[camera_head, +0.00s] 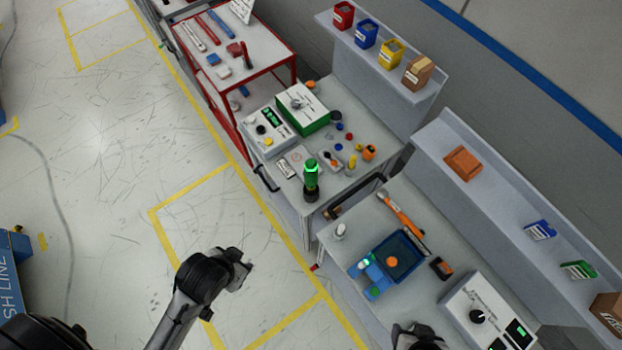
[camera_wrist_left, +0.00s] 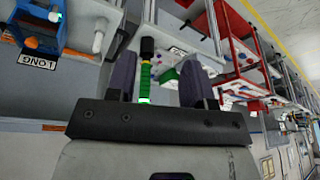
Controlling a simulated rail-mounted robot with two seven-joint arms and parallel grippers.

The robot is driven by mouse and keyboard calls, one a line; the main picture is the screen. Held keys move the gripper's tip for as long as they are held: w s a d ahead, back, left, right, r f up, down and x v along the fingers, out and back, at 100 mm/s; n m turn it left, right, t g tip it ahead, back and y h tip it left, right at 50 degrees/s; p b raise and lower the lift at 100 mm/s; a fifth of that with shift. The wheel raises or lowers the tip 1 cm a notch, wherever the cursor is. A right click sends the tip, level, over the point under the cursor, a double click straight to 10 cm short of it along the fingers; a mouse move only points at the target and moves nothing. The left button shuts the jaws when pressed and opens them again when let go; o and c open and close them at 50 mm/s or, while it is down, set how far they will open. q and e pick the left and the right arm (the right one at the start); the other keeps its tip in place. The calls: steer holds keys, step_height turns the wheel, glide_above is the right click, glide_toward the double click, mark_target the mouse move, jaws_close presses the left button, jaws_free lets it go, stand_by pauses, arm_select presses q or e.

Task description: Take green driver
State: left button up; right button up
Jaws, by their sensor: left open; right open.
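The green driver (camera_head: 311,172) stands upright near the front edge of the middle workbench, green end up and black part below. It also shows in the left wrist view (camera_wrist_left: 146,80), in line with the gap between the two fingers but beyond them, not gripped. My left gripper (camera_head: 241,268) is over the aisle floor, in front of the bench and apart from the driver. Its open, empty fingers show in the left wrist view (camera_wrist_left: 160,82). My right gripper (camera_head: 418,338) is at the bottom edge, partly cut off, by the right bench; it is open.
A green-and-white box (camera_head: 303,108) and several small coloured parts are behind the driver. A red cart (camera_head: 250,80) stands to the left. The right bench holds a blue tray (camera_head: 411,262) and an orange-handled tool (camera_head: 400,212). The aisle floor is clear.

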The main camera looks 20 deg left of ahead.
arm_select(q)
steer(key=shift+o, duration=1.4)
steer(key=shift+d, duration=0.1)
steer(key=shift+w, duration=0.1)
